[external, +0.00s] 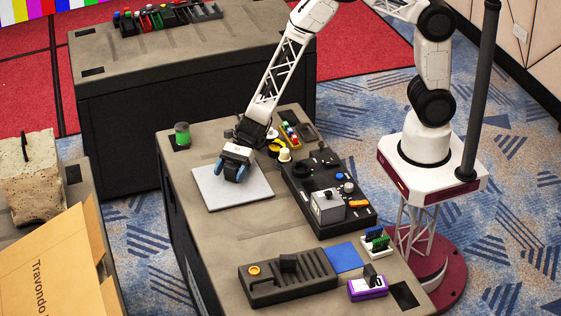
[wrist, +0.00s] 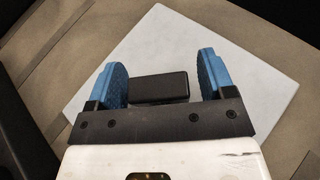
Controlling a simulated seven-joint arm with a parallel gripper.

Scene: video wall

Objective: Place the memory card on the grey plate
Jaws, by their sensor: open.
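The grey plate (external: 254,191) lies flat on the near workbench, and it fills much of the wrist view (wrist: 240,98). A small black rectangular block (wrist: 158,88), seemingly the memory card, shows between the blue fingers in the wrist view, over the plate. My gripper (external: 231,172) points down low over the plate in the external view. Its jaws (wrist: 161,70) are open, one finger on each side of the block, with a narrow gap at the right finger. I cannot tell whether the block rests fully on the plate.
A slotted black tray (external: 288,277), a blue square (external: 344,258) and a purple box (external: 367,289) lie toward the front. Bare bench separates plate and slotted tray.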

